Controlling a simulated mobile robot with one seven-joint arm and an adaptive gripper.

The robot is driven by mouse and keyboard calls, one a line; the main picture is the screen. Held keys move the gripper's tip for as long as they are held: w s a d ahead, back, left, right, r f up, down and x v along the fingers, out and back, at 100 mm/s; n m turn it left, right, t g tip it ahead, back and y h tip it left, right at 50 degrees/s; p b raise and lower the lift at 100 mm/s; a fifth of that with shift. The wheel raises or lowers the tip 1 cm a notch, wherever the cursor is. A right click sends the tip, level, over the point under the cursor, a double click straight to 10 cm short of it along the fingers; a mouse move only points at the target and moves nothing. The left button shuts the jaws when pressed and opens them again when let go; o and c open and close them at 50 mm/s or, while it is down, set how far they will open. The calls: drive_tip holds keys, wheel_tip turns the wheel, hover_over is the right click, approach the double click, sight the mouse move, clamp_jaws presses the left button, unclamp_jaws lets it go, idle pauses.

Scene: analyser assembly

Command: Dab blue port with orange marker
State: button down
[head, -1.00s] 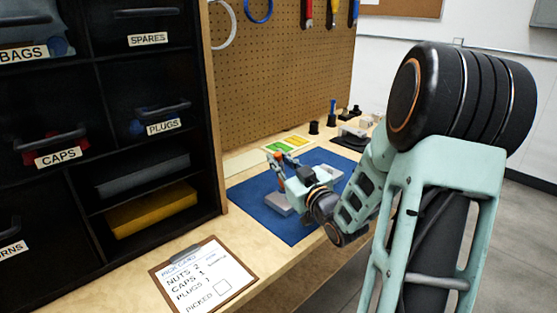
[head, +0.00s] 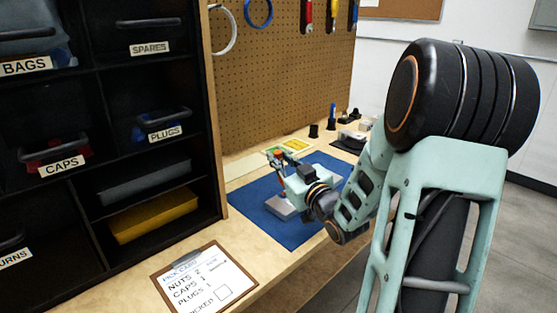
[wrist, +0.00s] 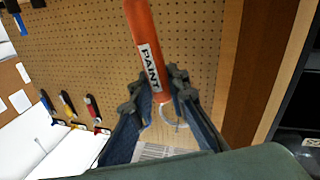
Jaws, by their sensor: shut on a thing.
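My gripper (wrist: 158,88) is shut on an orange marker (wrist: 144,40) with a white label reading PAINT. In the head view my gripper (head: 277,158) is small and partly turned away, over the blue mat (head: 300,232) on the bench. A grey block (head: 282,207) lies on the mat just below my gripper. I cannot make out a blue port in either view. The marker's tip is not clear in the wrist view.
A pegboard (head: 285,75) with hanging tools rises behind the bench. A black drawer unit (head: 105,130) stands at the left. A clipboard (head: 205,287) lies at the front edge. A blue marker (head: 332,113) and black holders stand at the back right.

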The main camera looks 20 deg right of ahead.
drive_tip(key=shift+r+p, duration=1.45)
drive_tip(key=shift+r, duration=0.9)
